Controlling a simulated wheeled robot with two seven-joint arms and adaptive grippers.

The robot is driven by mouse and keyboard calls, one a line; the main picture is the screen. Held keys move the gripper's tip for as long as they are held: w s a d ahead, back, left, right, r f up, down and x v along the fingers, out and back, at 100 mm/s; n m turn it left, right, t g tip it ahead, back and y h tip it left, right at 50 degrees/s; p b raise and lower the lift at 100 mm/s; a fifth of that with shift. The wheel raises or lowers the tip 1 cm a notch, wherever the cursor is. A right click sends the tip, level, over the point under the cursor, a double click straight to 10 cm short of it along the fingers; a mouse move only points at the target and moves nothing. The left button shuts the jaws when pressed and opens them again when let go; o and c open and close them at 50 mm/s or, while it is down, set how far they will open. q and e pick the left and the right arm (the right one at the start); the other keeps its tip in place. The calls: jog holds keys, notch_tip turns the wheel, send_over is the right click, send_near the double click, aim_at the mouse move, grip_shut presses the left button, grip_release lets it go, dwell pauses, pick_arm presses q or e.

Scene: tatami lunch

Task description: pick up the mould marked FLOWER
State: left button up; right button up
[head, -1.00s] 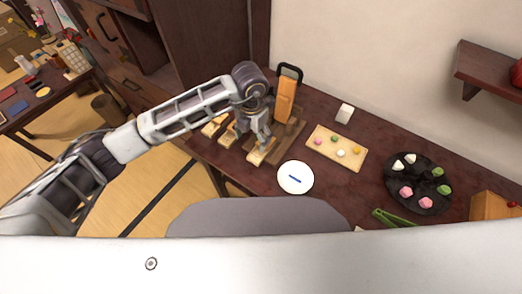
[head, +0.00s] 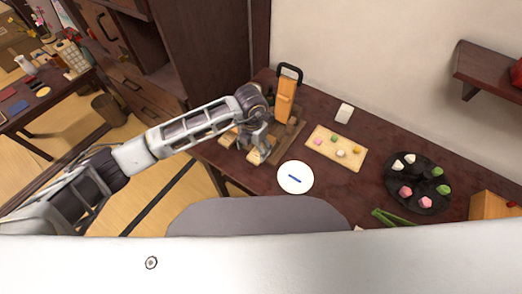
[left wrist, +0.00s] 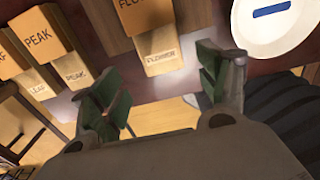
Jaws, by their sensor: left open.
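The mould marked FLOWER (left wrist: 148,15) is a pale wooden block at the top middle of the left wrist view, cut off by the top edge, with a lighter labelled end (left wrist: 160,52) toward me. In the head view the mould (head: 255,157) lies at the table's near edge, partly hidden by my left gripper (head: 262,143). My left gripper (left wrist: 158,78) is open, its two green-padded fingers apart with nothing between them. Its fingertips lie on either side of the labelled end in the picture; contact is not visible. My right gripper is not in view.
A mould marked PEAK (left wrist: 36,42) lies left of the FLOWER one, with another at the far left edge. A white plate with a blue mark (head: 295,178) is close on the right. An orange upright piece with a black handle (head: 285,97) stands behind my gripper.

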aim_at(255, 157)
pick_arm(q)
jog(key=shift+s+d+f+p, duration=0.1)
jog(key=shift+f+p, duration=0.05)
jog(key=shift+f, duration=1.15)
jog(key=shift+s+f+p, duration=0.1)
jog(key=shift+f+p, duration=0.05)
jog(key=shift+f, duration=1.1)
jog(key=c, duration=1.1)
jog(key=shift+w+r, duration=0.1)
jog(key=shift+r+b, duration=0.3)
jog(key=shift+r, duration=4.65)
